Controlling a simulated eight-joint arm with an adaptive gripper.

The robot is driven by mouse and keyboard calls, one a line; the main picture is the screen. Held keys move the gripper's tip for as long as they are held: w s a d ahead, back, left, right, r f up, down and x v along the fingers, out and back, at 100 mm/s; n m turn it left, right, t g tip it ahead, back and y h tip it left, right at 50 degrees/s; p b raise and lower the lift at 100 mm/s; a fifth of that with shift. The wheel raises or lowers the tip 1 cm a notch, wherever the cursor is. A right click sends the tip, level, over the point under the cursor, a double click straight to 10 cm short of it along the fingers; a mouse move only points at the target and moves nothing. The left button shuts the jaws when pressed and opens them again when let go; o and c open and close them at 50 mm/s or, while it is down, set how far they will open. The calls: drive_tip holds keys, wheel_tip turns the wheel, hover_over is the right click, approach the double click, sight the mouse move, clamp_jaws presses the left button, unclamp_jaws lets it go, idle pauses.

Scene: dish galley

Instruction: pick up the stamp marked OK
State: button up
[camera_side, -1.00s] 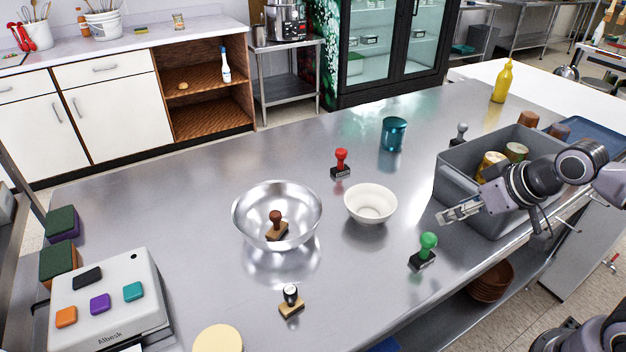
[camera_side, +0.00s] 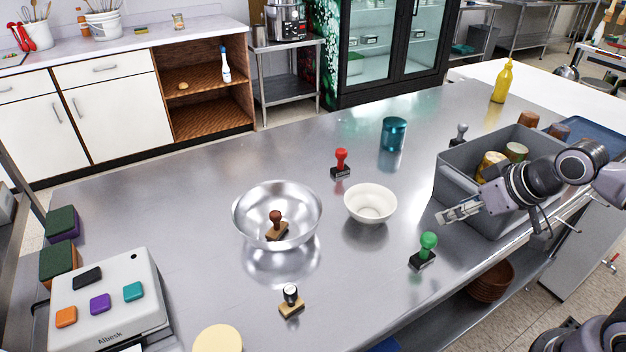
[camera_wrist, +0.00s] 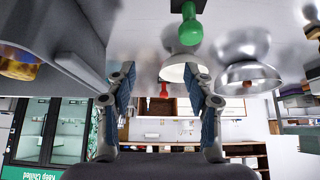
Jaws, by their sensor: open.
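Several stamps stand on the steel table, and no OK marking is legible on any. In the side view there is a green stamp (camera_side: 427,250), a red stamp (camera_side: 341,163), a grey stamp (camera_side: 460,134) behind the bin, a black-topped stamp with a wooden base (camera_side: 291,300), and a brown stamp (camera_side: 277,225) inside the metal bowl. My gripper (camera_side: 445,214) is open and empty, above the table near the grey bin, behind the green stamp. In the wrist view my gripper (camera_wrist: 160,80) has its fingers apart; the green stamp (camera_wrist: 190,28) is at the top, the red stamp (camera_wrist: 164,91) between the fingers, farther off.
The metal bowl (camera_side: 245,222) and white bowl (camera_side: 370,212) stand mid-table. The grey bin (camera_side: 452,182) holding cans is beside my gripper. A blue-green cup (camera_side: 394,133) and yellow bottle (camera_side: 503,82) stand farther back. A button device (camera_side: 110,300) is at front left.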

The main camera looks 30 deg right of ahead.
sight(425, 249)
idle(0.3)
drive_tip(key=a+m+g, duration=0.1)
drive_tip(key=m+g, duration=0.1)
drive_tip(key=m, duration=0.2)
drive_tip(key=w+a+m+g, duration=0.1)
drive_tip(key=m+g, duration=0.1)
drive_tip(key=m, duration=0.2)
drive_tip(key=w+a+m+g, duration=0.1)
drive_tip(key=m+g, duration=0.1)
drive_tip(key=m, duration=0.2)
drive_tip(key=shift+w+r, duration=0.1)
drive_tip(key=shift+r, duration=0.05)
drive_tip(key=m, duration=0.1)
drive_tip(key=m+g, duration=0.1)
drive_tip(key=a+m, duration=0.1)
drive_tip(key=m, duration=0.1)
drive_tip(key=shift+w+f+g, duration=0.2)
drive_tip(key=shift+w+g, duration=0.05)
drive_tip(key=shift+g, duration=0.05)
drive_tip(key=shift+s+f, duration=0.2)
drive_tip(key=shift+f, duration=2.45)
drive_tip(key=shift+s+f, duration=0.15)
drive_tip(key=shift+f, duration=2.5)
clamp_jaws()
